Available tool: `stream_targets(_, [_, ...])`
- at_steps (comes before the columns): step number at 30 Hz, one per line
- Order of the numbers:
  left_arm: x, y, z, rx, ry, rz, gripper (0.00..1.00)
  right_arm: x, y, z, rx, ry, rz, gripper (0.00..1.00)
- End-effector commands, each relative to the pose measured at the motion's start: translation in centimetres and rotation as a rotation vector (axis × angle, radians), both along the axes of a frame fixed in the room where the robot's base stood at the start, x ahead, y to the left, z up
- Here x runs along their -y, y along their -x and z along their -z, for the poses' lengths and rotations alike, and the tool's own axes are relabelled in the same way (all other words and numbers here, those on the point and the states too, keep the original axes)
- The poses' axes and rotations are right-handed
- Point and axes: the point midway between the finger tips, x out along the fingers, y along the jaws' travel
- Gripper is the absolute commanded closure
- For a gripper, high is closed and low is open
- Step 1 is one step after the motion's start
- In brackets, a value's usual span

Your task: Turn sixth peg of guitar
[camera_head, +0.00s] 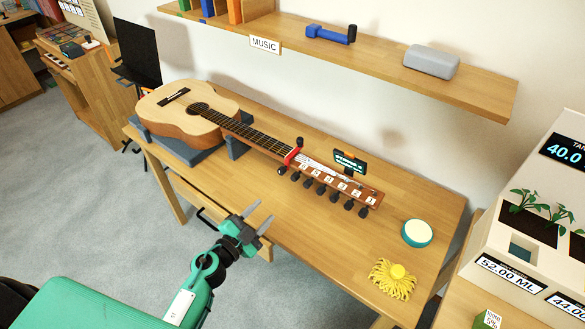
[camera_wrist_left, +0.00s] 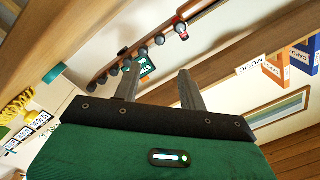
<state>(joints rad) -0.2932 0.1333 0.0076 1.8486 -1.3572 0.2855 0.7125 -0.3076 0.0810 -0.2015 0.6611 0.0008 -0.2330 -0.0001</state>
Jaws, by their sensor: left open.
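The acoustic guitar (camera_head: 180,120) lies on the wooden table, its neck running toward the right. Its headstock (camera_head: 345,185) carries a row of dark pegs along the near side, with numbered labels above them. The peg at the far right end (camera_head: 364,212) is nearest the round tin. A red capo (camera_head: 292,157) is clamped at the top of the neck. My left gripper (camera_head: 258,215) is open and empty, in front of the table's near edge and apart from the pegs. In the left wrist view its fingers (camera_wrist_left: 158,88) show below the row of pegs (camera_wrist_left: 127,62). My right gripper is not in view.
A small tuner display (camera_head: 349,161) is clipped at the headstock. A round teal tin (camera_head: 417,233) and a yellow tasselled item (camera_head: 392,279) lie on the table's right end. A shelf (camera_head: 400,75) hangs above. A planter unit (camera_head: 530,220) stands at right.

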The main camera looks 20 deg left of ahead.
Motion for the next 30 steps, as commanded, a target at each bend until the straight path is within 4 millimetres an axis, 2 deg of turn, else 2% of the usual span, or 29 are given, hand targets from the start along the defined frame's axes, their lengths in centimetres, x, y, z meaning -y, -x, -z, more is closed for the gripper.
stream_targets(3, [0.0,-0.3,-0.2,-0.004,-0.014,0.009,0.58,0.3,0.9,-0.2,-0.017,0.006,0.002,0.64])
stream_targets(8, [0.3,-1.6,-0.2,-0.003,-0.014,0.008,0.58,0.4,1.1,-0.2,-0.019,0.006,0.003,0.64])
stream_targets(24, [3.3,-10.4,-0.1,-0.003,-0.013,0.007,0.58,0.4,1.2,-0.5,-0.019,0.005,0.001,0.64])
stream_targets(30, [4.0,-12.5,-0.1,-0.003,-0.013,0.007,0.58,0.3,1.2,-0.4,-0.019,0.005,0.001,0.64])
